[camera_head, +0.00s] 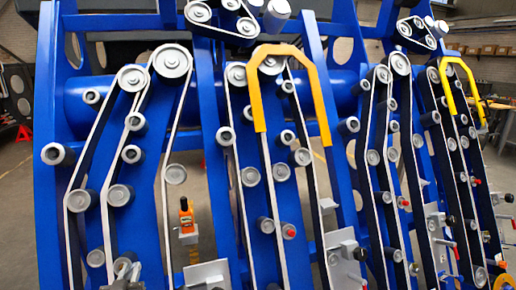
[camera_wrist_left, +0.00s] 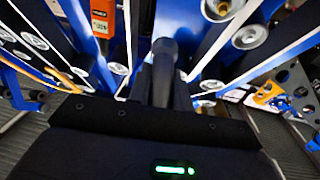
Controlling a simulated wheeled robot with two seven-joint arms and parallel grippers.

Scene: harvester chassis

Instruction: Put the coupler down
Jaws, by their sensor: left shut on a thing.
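In the left wrist view a dark, upright cylindrical piece (camera_wrist_left: 163,62), which looks like the coupler, stands at the gripper's front. The left gripper is shut on it. Its lower part is hidden by the dark gripper body, and the fingertips are hard to make out. In the head view the coupler cannot be told clearly from the gripper. My right gripper is not in view.
The blue chassis (camera_head: 222,190) carries several belts and rollers. Grey plates (camera_head: 207,272) and yellow handles (camera_head: 318,90) stick out.

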